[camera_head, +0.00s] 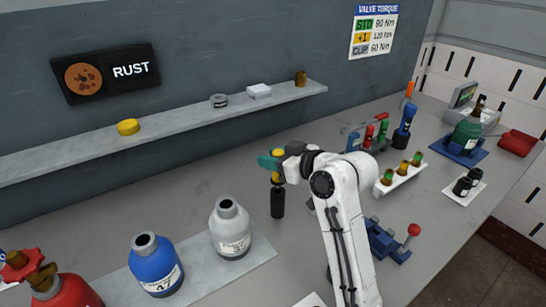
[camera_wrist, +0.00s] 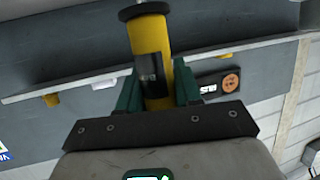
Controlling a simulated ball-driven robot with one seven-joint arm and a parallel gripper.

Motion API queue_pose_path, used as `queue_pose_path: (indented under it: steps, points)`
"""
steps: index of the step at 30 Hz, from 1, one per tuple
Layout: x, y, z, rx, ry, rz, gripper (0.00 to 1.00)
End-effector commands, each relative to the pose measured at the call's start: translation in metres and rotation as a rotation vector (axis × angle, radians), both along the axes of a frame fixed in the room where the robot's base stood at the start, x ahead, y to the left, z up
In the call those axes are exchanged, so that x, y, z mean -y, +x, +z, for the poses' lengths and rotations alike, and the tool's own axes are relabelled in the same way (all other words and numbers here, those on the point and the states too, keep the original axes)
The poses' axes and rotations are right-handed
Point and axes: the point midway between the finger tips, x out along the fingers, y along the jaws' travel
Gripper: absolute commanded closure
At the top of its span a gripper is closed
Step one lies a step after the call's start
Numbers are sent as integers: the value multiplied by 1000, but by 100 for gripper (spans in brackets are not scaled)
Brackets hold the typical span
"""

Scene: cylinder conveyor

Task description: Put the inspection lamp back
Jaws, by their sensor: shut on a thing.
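The inspection lamp, a yellow cylinder (camera_wrist: 150,36) with a black label and a black flange at one end, is between the green fingers of my gripper (camera_wrist: 158,88) in the wrist view. In the head view my gripper (camera_head: 272,162) is shut around the lamp's yellow body (camera_head: 276,178), over the middle of the bench. The lamp is about upright. A black cylindrical part (camera_head: 277,204) shows directly below the yellow. I cannot tell whether it belongs to the lamp or is a separate holder, or whether it touches the bench.
A grey bottle (camera_head: 230,230), blue bottle (camera_head: 156,265) and red bottle (camera_head: 65,290) stand at front left. A wall shelf (camera_head: 180,118) runs behind. A white rack (camera_head: 400,178), blue clamp (camera_head: 385,240) and blue-green tools lie right of my arm.

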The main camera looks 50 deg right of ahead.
Motion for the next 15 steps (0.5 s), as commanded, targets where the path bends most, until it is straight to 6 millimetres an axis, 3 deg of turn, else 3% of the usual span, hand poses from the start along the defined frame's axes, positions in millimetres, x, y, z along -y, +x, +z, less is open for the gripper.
queue_pose_path:
  steps: [15]
  points:
    - [0,0,-13,0,0,0,99]
